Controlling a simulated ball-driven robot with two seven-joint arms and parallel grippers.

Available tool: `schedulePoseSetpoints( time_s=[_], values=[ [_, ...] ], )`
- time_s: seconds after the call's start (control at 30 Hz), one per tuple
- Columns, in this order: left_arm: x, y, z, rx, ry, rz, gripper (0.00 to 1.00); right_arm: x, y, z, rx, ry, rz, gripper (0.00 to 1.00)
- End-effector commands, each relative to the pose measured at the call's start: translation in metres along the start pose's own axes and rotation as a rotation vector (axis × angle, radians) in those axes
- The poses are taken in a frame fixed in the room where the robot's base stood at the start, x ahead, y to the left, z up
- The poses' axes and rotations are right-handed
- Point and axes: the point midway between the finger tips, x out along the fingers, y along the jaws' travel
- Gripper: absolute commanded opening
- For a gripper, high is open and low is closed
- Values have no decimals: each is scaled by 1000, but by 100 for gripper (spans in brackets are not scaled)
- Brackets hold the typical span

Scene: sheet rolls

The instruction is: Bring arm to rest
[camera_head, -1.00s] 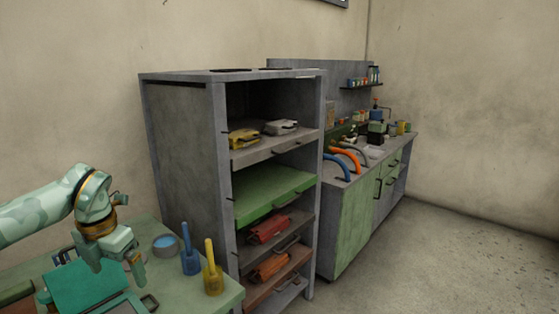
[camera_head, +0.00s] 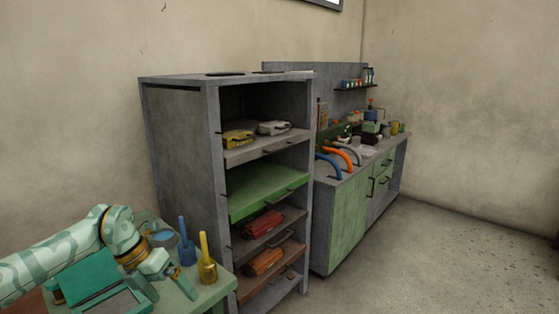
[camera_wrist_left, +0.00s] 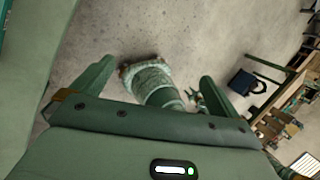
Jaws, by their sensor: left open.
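My left arm comes in from the left in the head view, over the green table. My left gripper (camera_head: 186,286) is low, close in front of the blue bottle-like item and the yellow one. In the left wrist view my left gripper (camera_wrist_left: 155,85) has its two fingers spread wide, with nothing held between them and grey floor beyond. I cannot tell the exact gap between the gripper and the table. My right gripper is not in view.
The green table (camera_head: 215,289) holds a teal box (camera_head: 90,277), a blue bottle-like item (camera_head: 187,250) and a yellow one (camera_head: 207,265). A grey shelf unit (camera_head: 180,140) with pull-out trays stands behind. A green-fronted counter (camera_head: 346,222) is farther right. Floor (camera_head: 430,270) at right is clear.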

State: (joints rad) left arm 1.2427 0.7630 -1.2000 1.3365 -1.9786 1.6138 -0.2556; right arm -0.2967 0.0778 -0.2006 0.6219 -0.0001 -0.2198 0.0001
Motion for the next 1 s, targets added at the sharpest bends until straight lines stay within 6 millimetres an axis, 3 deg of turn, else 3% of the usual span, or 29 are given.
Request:
schedulePoseSetpoints(
  time_s=[0.17,0.27,0.37,0.4,0.47,0.6,0.7,0.83,1.0],
  values=[
    [55,-47,8,-146,-94,-347,100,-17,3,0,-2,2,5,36],
    [91,-66,14,-378,-205,-604,100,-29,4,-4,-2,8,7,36],
    [138,-50,6,-810,-365,-832,100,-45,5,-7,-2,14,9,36],
    [160,-30,-7,-1012,-430,-878,100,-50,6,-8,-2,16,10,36],
    [188,-3,-30,-1252,-501,-898,100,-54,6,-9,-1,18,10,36],
    [246,48,-106,-1698,-602,-835,100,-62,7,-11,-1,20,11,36],
    [281,72,-172,-1964,-646,-744,100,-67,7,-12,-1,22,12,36],
    [318,89,-264,-2266,-679,-584,100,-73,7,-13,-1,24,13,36],
    [350,88,-390,-2603,-692,-328,100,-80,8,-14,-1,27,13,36]
  ],
)
